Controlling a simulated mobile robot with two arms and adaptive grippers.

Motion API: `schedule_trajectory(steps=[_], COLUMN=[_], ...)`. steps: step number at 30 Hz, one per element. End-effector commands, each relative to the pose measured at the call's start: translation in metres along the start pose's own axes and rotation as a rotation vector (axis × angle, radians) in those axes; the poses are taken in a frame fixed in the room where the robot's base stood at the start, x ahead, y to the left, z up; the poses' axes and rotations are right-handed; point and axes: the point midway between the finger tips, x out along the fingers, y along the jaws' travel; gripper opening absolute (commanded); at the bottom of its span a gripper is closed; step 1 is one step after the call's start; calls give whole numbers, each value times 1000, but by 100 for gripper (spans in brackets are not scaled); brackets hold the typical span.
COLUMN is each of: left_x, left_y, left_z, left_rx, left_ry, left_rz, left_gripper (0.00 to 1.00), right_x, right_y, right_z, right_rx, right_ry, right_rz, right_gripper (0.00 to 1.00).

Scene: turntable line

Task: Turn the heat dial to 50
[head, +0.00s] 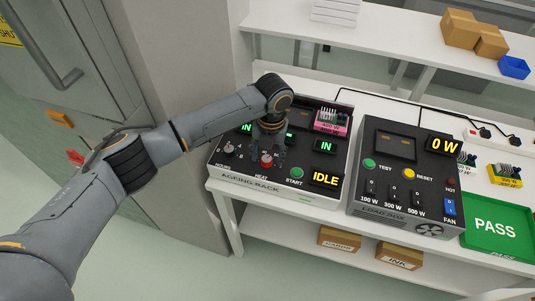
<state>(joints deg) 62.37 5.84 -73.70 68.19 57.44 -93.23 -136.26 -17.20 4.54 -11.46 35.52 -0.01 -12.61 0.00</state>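The ageing rack (279,185) is a black console on the white bench, with small knobs, a green START button and an IDLE display. My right gripper is not in view.
The load box (405,205), showing 0 W, stands right of the rack. A green PASS tray (488,244) is farther right. A pink-based part (331,120) sits at the rack's back. A shelf with boxes (473,35) runs behind. A grey cabinet wall is at left.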

Motion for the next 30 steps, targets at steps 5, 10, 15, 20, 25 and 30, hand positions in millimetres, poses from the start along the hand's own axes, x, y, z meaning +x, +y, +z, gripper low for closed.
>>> schedule_trajectory(steps=[5, 10, 15, 20, 25, 30], left_x=[-3, -24, -61, -93, -113, -120], left_y=[0, 0, 0, 0, 0, 0], left_z=[0, 1, 1, 1, 1, 0], left_rx=[0, 1, 1, 1, -1, 0], left_ry=[-1, -4, -5, -4, -2, 0], left_rz=[0, -1, -1, 0, 0, 0], left_gripper=[54, 54, 54, 54, 54, 54], right_x=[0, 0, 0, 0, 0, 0], right_y=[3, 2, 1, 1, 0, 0], right_z=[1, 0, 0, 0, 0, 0], right_rx=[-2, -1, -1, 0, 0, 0], right_ry=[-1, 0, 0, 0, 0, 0], right_rz=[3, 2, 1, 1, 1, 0], right_gripper=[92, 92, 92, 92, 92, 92])
